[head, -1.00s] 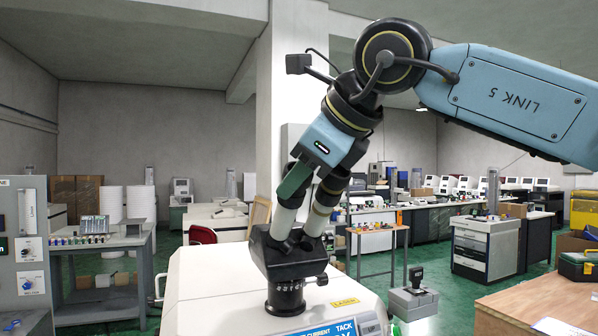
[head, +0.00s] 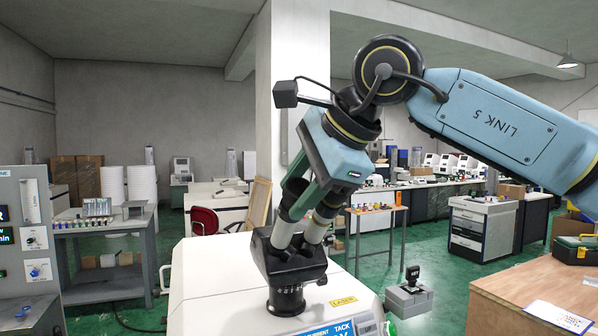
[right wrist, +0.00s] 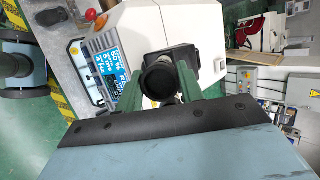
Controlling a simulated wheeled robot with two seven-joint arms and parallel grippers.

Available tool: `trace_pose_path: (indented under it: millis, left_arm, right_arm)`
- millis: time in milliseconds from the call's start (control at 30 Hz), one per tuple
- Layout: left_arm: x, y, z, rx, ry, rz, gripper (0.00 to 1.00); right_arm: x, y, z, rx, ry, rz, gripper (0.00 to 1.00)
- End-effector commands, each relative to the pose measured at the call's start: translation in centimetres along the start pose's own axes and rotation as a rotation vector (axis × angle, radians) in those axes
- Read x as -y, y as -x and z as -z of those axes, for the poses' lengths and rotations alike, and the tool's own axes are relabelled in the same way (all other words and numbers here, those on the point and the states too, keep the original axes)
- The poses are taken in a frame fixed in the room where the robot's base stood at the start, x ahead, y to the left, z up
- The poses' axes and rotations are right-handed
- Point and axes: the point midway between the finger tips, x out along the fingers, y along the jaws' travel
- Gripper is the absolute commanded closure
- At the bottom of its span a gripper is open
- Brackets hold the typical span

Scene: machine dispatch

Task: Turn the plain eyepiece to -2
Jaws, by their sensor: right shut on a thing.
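The microscope head (head: 290,262) stands on a white machine, with two tubes tilted up toward my arm. The left eyepiece (head: 293,192) has a dark top above a white tube. The right eyepiece (head: 327,207) is beside it, dark with a light band below. My right gripper (head: 303,198) comes down from above, its green fingers shut on the left eyepiece. In the right wrist view, the round dark eyepiece (right wrist: 159,80) sits between the two fingers (right wrist: 160,88). I cannot read any scale on it. My left gripper is not in view.
The white machine (head: 215,270) fills the space below, with a blue display (head: 330,329) at its front. A control panel (head: 33,245) stands at the far left. A wooden bench (head: 520,290) is at the right. A grey box with a black lever (head: 409,298) stands between.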

Motion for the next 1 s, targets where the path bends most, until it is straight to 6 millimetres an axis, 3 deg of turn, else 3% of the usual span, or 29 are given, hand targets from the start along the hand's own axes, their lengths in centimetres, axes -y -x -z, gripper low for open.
trace_pose_path:
  millis: [400, 933, 967, 1000]
  left_arm:
    - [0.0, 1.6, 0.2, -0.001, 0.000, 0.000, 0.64]
    - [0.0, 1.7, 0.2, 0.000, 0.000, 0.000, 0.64]
    - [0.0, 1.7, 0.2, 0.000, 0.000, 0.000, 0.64]
    - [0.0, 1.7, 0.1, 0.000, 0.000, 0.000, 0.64]
  right_arm:
    - [0.2, 0.2, -0.1, 0.002, 0.176, -0.048, 0.85]
    - [0.2, 0.2, -0.1, 0.002, 0.199, -0.053, 0.85]
    - [0.2, 0.2, -0.1, 0.002, 0.199, -0.053, 0.61]
    - [0.2, 0.2, -0.1, 0.001, 0.199, -0.053, 0.56]
